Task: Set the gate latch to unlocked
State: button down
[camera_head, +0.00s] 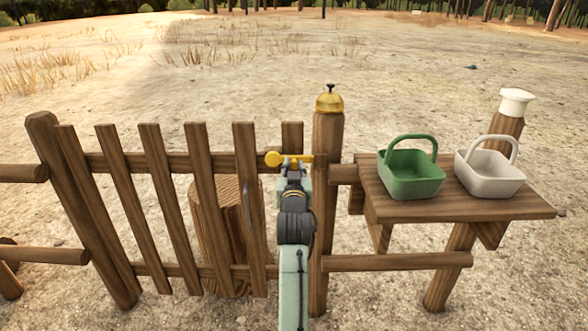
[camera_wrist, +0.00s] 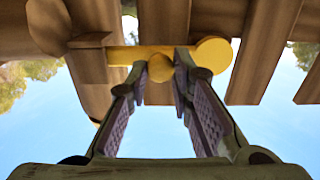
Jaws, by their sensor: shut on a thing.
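The gate latch (camera_head: 305,158) is a yellow bar with a round disc at its left end. It lies about level at the top of the gate (camera_head: 163,205) and reaches right to the gate post (camera_head: 328,200). My gripper (camera_head: 292,170) is at the latch, and its jaws are hidden there by my own wrist. In the wrist view the two fingertips (camera_wrist: 160,68) are closed around the latch's round yellow knob. The bar (camera_wrist: 125,56) runs behind them, its left end overlapping a wooden piece by the post.
A brass bell (camera_head: 329,101) sits on top of the post. A wooden shelf (camera_head: 520,208) at right carries a green basket (camera_head: 412,180) and a white basket (camera_head: 489,180). A log stump (camera_head: 228,235) stands behind the gate. Open sandy ground lies beyond.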

aim_at(288, 155)
dwell(0.4)
jog(key=shift+r+n+p, duration=0.6)
jog(key=shift+r+n, duration=0.05)
jog(key=shift+n, duration=0.45)
jog(key=r+n, duration=0.1)
jog(key=n+p, duration=0.1)
jog(key=n, duration=0.1)
jog(key=shift+a+r+p, duration=0.3)
jog(key=shift+a+r, duration=0.05)
jog(key=shift+a, duration=0.05)
jog(key=a+r+n+p, duration=0.2)
jog(key=a+n+p, duration=0.2)
jog(key=n, duration=1.2)
jog(key=shift+a+r+n, duration=0.2)
jog(key=shift+a+n, duration=0.2)
jog(key=shift+a, duration=1.35)
jog(key=c, duration=1.4)
grip_release()
